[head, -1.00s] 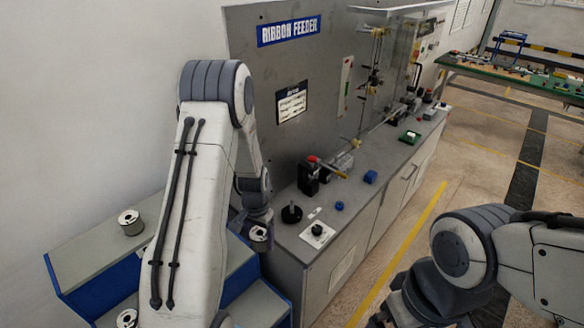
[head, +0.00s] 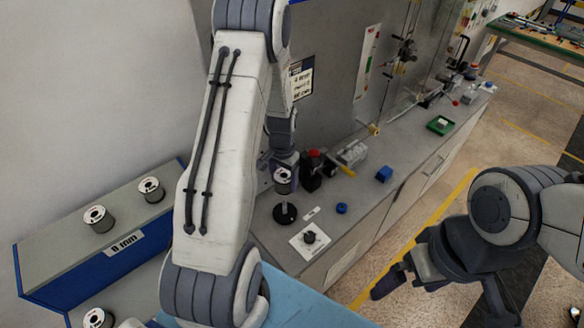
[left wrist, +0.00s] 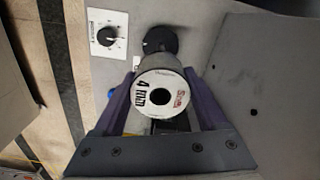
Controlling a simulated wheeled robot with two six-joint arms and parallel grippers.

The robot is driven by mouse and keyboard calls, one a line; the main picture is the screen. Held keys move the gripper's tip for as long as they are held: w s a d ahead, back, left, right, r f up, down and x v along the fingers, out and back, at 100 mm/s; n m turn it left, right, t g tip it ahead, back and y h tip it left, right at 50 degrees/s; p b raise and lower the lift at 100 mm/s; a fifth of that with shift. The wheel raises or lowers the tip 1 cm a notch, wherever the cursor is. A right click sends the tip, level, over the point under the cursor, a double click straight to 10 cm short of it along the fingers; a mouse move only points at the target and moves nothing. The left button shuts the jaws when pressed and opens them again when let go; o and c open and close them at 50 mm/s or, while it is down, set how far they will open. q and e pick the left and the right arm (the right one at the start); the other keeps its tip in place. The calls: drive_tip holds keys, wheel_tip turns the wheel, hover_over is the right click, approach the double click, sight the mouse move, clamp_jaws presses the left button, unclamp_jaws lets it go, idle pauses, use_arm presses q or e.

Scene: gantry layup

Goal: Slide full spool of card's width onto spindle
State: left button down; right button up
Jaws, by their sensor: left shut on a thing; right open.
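My left gripper (head: 284,162) is shut on a spool (head: 283,180) with a white end face. The black spindle base (head: 285,214) stands on the grey bench, just below the spool in the head view. In the left wrist view the black base (left wrist: 160,40) shows past the spool's edge. I cannot tell whether the spool touches the spindle post. A posted card (head: 302,78) hangs on the panel; its text is unreadable here. My right gripper (head: 440,292) is open and empty, off the bench.
Two spools (head: 99,219) (head: 151,190) stand on the shelf labelled "8 mm" (head: 125,243), with another spool (head: 98,318) lower down. A dial plate (head: 309,239), blue ring (head: 341,208), blue block (head: 384,174) and red-knobbed device (head: 315,158) surround the spindle.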

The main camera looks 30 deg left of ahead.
sight(284, 204)
use_arm(q)
drive_tip(key=shift+r, duration=0.1)
drive_tip(key=shift+a, duration=0.1)
drive_tip(key=shift+w, duration=0.1)
drive_tip(key=shift+f+b, duration=0.3)
wheel_tip(284, 204, down, 2)
drive_tip(key=shift+f+b, duration=0.1)
drive_tip(key=shift+b, duration=0.7)
drive_tip(key=shift+f+b, duration=1.15)
drive_tip(key=shift+f, duration=0.35)
drive_tip(key=shift+f+b, duration=3.1)
drive_tip(key=shift+f, duration=1)
unclamp_jaws()
